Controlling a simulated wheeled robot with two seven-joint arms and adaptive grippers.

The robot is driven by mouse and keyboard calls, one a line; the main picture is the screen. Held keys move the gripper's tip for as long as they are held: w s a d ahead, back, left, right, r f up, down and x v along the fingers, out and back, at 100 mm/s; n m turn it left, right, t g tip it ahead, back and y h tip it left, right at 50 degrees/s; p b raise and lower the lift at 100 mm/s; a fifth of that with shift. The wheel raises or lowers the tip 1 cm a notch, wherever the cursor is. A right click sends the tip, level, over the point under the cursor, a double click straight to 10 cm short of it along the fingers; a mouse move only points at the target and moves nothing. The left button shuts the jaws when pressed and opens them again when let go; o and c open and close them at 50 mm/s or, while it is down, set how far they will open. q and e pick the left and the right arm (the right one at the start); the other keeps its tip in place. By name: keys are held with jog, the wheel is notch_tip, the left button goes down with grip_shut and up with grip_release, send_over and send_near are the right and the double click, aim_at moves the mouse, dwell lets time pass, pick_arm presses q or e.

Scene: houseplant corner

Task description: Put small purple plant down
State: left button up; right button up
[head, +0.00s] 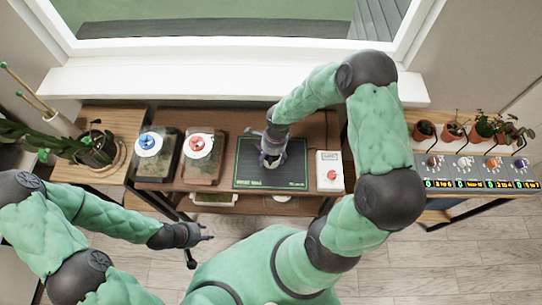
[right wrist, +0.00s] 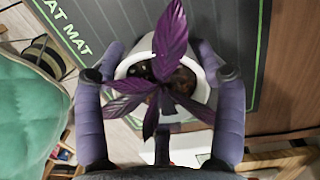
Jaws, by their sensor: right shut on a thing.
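The small purple plant (right wrist: 168,45) has long purple leaves and stands in a white pot (right wrist: 203,92). My right gripper (head: 272,150) is shut around the pot, with one finger on each side of it in the right wrist view (right wrist: 160,100). The pot is over the dark mat with green lines (head: 296,170) on the table. I cannot tell whether its base touches the mat. The purple leaves are mostly hidden by the gripper in the head view. My left gripper (head: 200,235) is empty, low and in front of the table, away from the plant.
Left of the mat are two planted boxes, one with a blue dial (head: 148,143) and one with a red dial (head: 200,145). A white box with a red button (head: 331,172) stands close right of the mat. Several small pots (head: 453,132) line the right shelf. The mat's right part is clear.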

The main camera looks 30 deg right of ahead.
jog(key=shift+f, duration=0.1)
jog(key=o, duration=1.3)
jog(key=shift+o, duration=0.2)
jog(key=shift+r, duration=0.2)
notch_tip(320, 180, up, 12)
jog(key=d+p, duration=0.1)
jog(key=p, duration=0.2)
jog(key=shift+s+d, duration=0.15)
jog(key=shift+s, duration=0.05)
jog(key=shift+f, duration=0.15)
